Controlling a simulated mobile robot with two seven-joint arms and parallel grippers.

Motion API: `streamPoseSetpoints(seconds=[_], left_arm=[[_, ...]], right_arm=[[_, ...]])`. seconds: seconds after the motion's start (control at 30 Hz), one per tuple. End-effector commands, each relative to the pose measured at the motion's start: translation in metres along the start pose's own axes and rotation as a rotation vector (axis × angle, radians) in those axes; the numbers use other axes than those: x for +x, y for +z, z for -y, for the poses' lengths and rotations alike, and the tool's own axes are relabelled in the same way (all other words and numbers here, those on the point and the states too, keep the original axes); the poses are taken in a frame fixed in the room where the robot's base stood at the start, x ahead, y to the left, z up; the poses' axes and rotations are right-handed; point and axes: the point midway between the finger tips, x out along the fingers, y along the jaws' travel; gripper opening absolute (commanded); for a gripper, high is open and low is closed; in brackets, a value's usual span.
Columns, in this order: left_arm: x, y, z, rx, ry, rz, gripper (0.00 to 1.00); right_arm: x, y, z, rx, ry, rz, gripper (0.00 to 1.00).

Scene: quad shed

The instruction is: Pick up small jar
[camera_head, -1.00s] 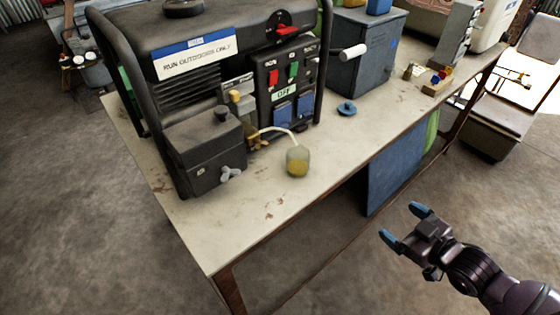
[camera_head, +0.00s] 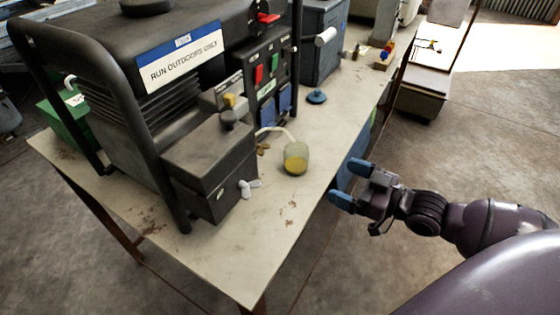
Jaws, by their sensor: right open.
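The small jar (camera_head: 295,158) is clear glass with yellow liquid in its lower part. It stands upright on the workbench (camera_head: 262,235), with the end of a pale tube at or above its mouth. My right gripper (camera_head: 350,183) is to the right of the jar and apart from it, near the bench's right edge. Its two blue-tipped fingers are spread, point left toward the jar and hold nothing. My left gripper is not in view.
A black generator (camera_head: 140,75) with a sign and a control panel fills the bench's left side. A blue knob-like cap (camera_head: 316,96) lies behind the jar. A blue-grey box (camera_head: 322,45) stands farther back. The bench top in front of the jar is clear.

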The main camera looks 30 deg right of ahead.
Motion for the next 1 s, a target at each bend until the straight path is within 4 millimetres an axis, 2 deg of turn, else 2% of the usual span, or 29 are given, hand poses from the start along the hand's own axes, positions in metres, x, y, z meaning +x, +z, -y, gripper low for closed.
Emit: streamPoseSetpoints(seconds=[0.27, 0.6, 0.87, 1.0], left_arm=[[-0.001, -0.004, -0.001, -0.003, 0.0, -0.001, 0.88], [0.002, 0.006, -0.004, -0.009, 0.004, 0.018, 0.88], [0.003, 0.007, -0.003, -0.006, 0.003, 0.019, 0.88], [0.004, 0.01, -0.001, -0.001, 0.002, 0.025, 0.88]], right_arm=[[0.004, -0.013, 0.0, 0.05, 0.007, -0.077, 0.92], [0.045, -0.015, -0.001, 0.049, 0.007, -0.076, 0.92], [0.058, -0.017, 0.0, 0.049, 0.006, -0.074, 0.92], [0.071, -0.019, 0.002, 0.051, 0.006, -0.076, 0.92]])
